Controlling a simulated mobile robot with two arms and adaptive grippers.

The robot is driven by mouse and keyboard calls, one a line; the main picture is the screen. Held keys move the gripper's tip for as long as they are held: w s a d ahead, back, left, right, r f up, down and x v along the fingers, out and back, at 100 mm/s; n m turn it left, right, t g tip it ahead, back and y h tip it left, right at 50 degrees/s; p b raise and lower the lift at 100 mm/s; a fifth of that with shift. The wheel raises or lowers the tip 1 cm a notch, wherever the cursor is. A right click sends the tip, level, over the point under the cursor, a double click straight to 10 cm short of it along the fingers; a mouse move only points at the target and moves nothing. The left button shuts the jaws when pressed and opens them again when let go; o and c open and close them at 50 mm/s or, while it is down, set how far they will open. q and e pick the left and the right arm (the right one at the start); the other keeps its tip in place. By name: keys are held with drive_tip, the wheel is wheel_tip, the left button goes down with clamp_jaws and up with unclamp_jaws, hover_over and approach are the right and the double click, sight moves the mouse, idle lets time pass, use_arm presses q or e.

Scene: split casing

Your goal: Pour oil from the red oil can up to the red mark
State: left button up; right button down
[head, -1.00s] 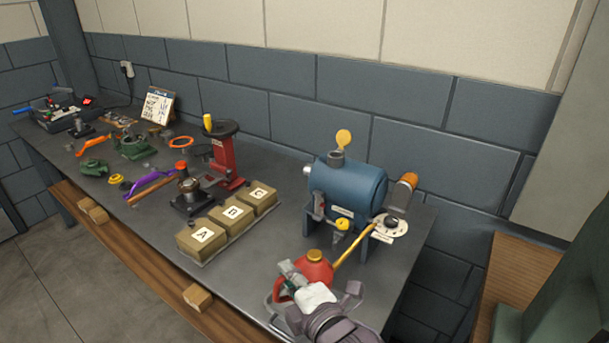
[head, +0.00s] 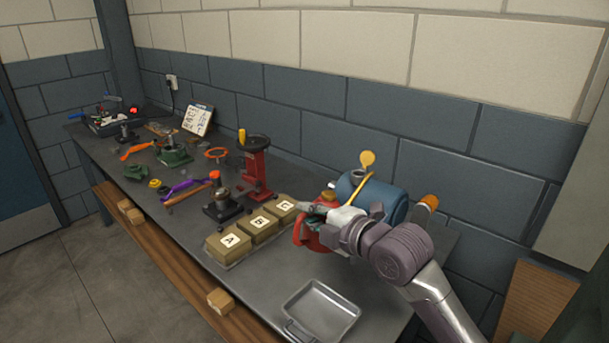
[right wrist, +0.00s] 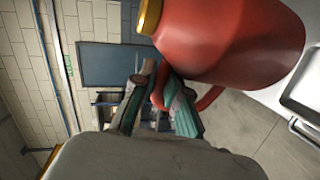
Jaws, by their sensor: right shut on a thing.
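The red oil can (head: 304,236) is held up in my right gripper (head: 319,211), above the bench and in front of the blue tank (head: 392,203). The gripper's fingers are shut on its handle, and they hide much of the can in the head view. In the right wrist view the red can body (right wrist: 235,40) fills the upper right. Its thin brass spout (head: 360,189) crosses in front of the tank. The tank's filler neck (head: 359,173) has a raised yellow cap (head: 367,159). I cannot see the red mark or any oil flowing. My left gripper is not in view.
An empty metal tray (head: 319,311) lies at the bench's front right. Boxes A, B and C (head: 229,243) stand left of the can. A red press (head: 255,168) and loose parts fill the bench further left. The wall runs close behind the tank.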

drive_tip(key=w+r+p, duration=0.1)
drive_tip(key=r, duration=0.1)
drive_tip(key=w+r+m+g+y+p, duration=0.1)
drive_tip(key=w+r+p, duration=0.1)
drive_tip(key=r, duration=0.1)
drive_tip(key=w+r+m+g+y+p, duration=0.1)
drive_tip(key=r, duration=0.1)
drive_tip(key=shift+w+a+r, duration=0.3)
drive_tip(key=shift+s+f, duration=0.1)
drive_tip(key=shift+f, duration=0.2)
drive_tip(key=shift+f+b, duration=0.1)
drive_tip(key=shift+b, duration=0.25)
drive_tip(key=shift+d, duration=0.1)
drive_tip(key=shift+w+d+r+m+g+p, duration=0.2)
drive_tip(key=shift+r+m, duration=0.1)
drive_tip(key=shift+r, duration=0.25)
drive_tip(key=shift+w+d+r+m+g+p, duration=0.1)
drive_tip(key=shift+r+m+g+p, duration=0.15)
drive_tip(key=shift+r, duration=0.3)
drive_tip(key=shift+r, duration=0.1)
idle(0.6)
drive_tip(key=shift+w+d+r+m, duration=0.1)
drive_tip(key=shift+w+r+m, duration=0.1)
drive_tip(key=shift+r+m, duration=0.2)
